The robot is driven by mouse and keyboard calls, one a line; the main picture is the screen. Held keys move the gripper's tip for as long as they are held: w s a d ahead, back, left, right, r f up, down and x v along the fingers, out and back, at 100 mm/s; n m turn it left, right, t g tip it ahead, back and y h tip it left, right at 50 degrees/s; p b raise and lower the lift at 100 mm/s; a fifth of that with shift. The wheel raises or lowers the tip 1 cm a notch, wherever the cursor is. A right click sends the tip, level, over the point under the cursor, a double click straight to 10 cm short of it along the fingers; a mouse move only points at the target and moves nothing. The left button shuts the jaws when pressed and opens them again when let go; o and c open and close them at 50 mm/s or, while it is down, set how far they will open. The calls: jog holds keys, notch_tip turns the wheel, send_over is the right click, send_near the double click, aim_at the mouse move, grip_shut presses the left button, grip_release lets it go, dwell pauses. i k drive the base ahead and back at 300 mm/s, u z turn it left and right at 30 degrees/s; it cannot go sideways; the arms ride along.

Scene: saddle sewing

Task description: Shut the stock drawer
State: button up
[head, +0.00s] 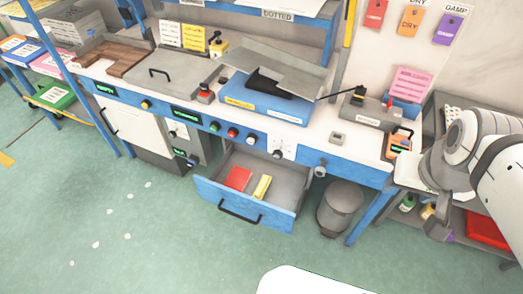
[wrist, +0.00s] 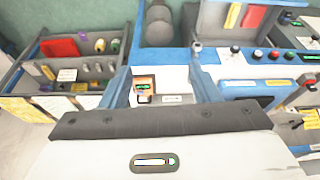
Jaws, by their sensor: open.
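The stock drawer (head: 215,196) hangs pulled out under the blue-edged bench in the head view. It has a blue front, a dark bar handle (head: 240,211) and grey inside walls. A red block (head: 238,179) and a yellow block (head: 262,187) lie in it. Part of the drawer (wrist: 218,22) also shows at the top of the wrist view. My gripper (head: 438,228) is at the far right, well away from the drawer, beyond the bench's right end. In the wrist view my gripper (wrist: 160,78) has its two fingers apart, with nothing held between them.
A grey bin (head: 340,207) stands on the floor right of the drawer, beside a blue bench leg (head: 368,218). A shelf unit with bottles and a red tray (head: 488,229) is below my arm. An orange device (head: 400,143) sits on the bench end. The floor before the drawer is clear.

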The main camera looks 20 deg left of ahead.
aim_at(276, 211)
jog(key=u, duration=1)
jog(key=k, duration=0.55)
jog(key=u, duration=0.3)
jog(key=i, duration=0.5)
jog(key=u, duration=0.05)
